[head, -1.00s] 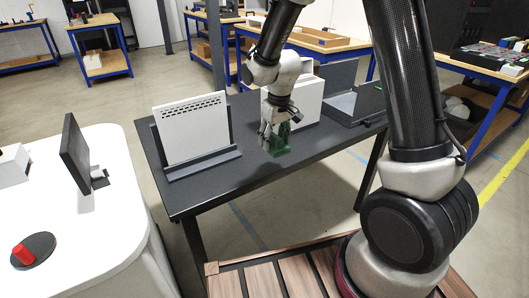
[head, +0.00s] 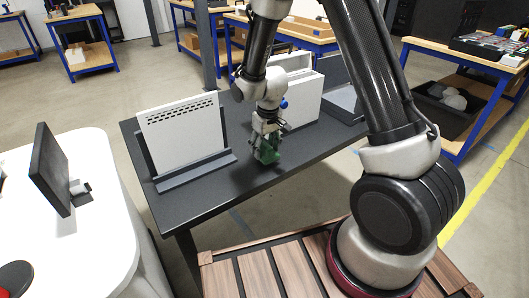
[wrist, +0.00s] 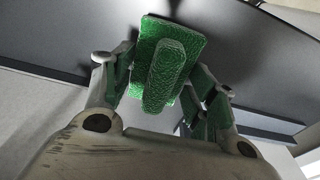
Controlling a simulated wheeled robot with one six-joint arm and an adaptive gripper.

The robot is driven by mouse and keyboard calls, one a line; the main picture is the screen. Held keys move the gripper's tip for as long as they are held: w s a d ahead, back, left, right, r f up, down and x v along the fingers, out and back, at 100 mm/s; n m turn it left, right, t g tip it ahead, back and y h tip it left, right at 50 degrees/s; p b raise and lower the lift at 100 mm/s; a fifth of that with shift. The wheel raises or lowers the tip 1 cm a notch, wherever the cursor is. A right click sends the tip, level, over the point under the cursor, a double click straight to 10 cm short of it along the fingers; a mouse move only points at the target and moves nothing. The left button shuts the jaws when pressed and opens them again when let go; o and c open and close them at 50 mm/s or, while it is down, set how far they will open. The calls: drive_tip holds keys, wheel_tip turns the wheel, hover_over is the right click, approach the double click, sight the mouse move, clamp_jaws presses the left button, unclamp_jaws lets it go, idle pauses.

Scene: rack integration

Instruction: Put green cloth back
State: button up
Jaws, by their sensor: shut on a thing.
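The green cloth (head: 267,153) is a folded, block-like bundle with a rough surface. My gripper (head: 266,141) is shut on it, low over the dark table (head: 215,190). In the wrist view the cloth (wrist: 168,72) sits between the two fingers of my gripper (wrist: 160,85), with a raised fold facing the camera. I cannot tell whether the cloth touches the table top.
A white perforated panel (head: 182,127) stands in a grey holder (head: 195,171) left of my gripper. A white box (head: 302,95) stands just behind it. Another grey holder (head: 343,97) is at the right. The table's front middle is clear.

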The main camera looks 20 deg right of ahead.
sight(267, 145)
drive_tip(key=shift+f, duration=1.25)
drive_tip(key=o, duration=1.1)
drive_tip(key=r, duration=0.4)
drive_tip(key=s+r, duration=0.1)
drive_tip(key=r, duration=0.7)
drive_tip(key=shift+s+d+r, duration=0.1)
drive_tip(key=shift+s+d, duration=0.15)
drive_tip(key=s+d+r+m+t, duration=0.1)
drive_tip(key=s+d+r, duration=0.4)
drive_tip(key=r, duration=0.2)
drive_tip(key=s+d+r+m+t, duration=0.1)
drive_tip(key=s+d+r, duration=0.35)
drive_tip(key=r, duration=0.35)
drive_tip(key=shift+m+t, duration=0.4)
drive_tip(key=shift+m, duration=0.4)
drive_tip(key=s+d+r, duration=0.1)
drive_tip(key=s, duration=0.4)
drive_tip(key=s+d+r, duration=0.2)
drive_tip(key=s, duration=0.3)
drive_tip(key=s+d+r, duration=0.1)
drive_tip(key=s+d, duration=0.1)
drive_tip(key=s, duration=0.3)
drive_tip(key=shift+s+r, duration=0.3)
drive_tip(key=shift+r, duration=0.1)
